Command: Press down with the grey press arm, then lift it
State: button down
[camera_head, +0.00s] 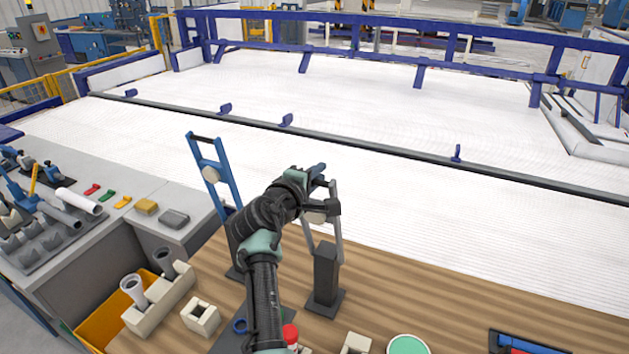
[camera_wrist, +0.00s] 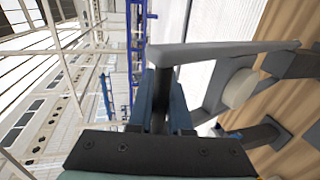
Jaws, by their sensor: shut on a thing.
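The grey press arm (camera_head: 338,232) stands raised and nearly upright above its dark grey press post (camera_head: 326,272) on the wooden table. A pale round disc (camera_head: 314,217) sits between its side bars, and the disc also shows in the wrist view (camera_wrist: 240,88). My gripper (camera_head: 321,182) is at the top end of the arm. In the wrist view, my blue fingers (camera_wrist: 163,92) are shut on the dark handle bar (camera_wrist: 162,76), beside the light grey side bar (camera_wrist: 225,52). My own arm hides part of the handle in the head view.
A similar blue press arm (camera_head: 217,178) stands upright to the left. Light holders (camera_head: 202,318) and an orange bin (camera_head: 98,325) are at lower left. A round green-topped thing (camera_head: 408,345) lies at the front. The wooden table right of the grey press is mostly clear.

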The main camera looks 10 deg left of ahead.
jog(key=shift+w+d+f+g, duration=0.15)
jog(key=shift+d+f, duration=0.05)
jog(key=shift+f, duration=0.2)
jog(key=shift+w+d+f+g, duration=0.1)
jog(key=shift+d+f+g, duration=0.1)
jog(key=shift+f, duration=0.2)
jog(key=shift+w+d, duration=0.15)
jog(key=shift+w, duration=0.3)
dwell(1.0)
jog(key=c, duration=1.1)
grip_release()
jog(key=shift+w, duration=0.1)
jog(key=shift+o, duration=1.3)
jog(key=shift+w+f, duration=0.1)
jog(key=shift+w, duration=0.1)
jog(key=shift+r, duration=0.35)
jog(key=shift+a, duration=0.2)
jog(key=b+v, duration=0.3)
jog(key=v, duration=0.9)
jog(key=shift+s+r, duration=0.2)
jog(key=shift+s, duration=0.2)
